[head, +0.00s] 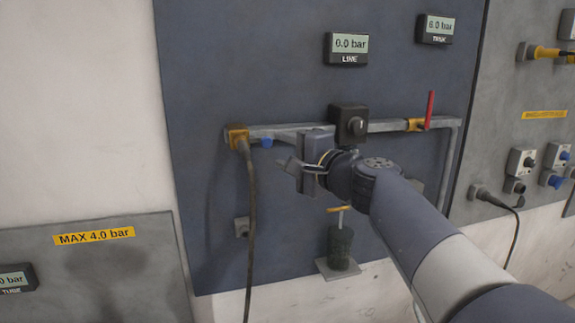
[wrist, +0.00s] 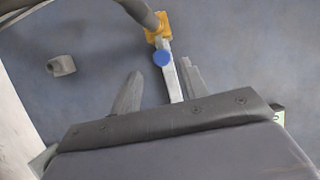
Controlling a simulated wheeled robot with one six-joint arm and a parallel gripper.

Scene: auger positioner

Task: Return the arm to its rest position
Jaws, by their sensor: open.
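My gripper (head: 285,164) is in front of the blue-grey panel (head: 205,80), at the end of my arm, which reaches in from the lower right. In the wrist view its two fingers (wrist: 160,88) stand apart with nothing held between them. Beyond them the grey pipe (wrist: 176,78) runs up to a yellow fitting (wrist: 158,27) with a blue knob (wrist: 162,58). In the head view the blue knob (head: 267,142) is just above and left of the fingers. I cannot tell whether the fingers touch the pipe.
A dark hose (head: 250,220) hangs from the yellow fitting (head: 236,136), left of my gripper. A black regulator (head: 348,124) and a red-handled valve (head: 430,110) sit on the pipe. The LINE display (head: 346,47) reads 0.0 bar. A dark cylinder (head: 340,248) stands below.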

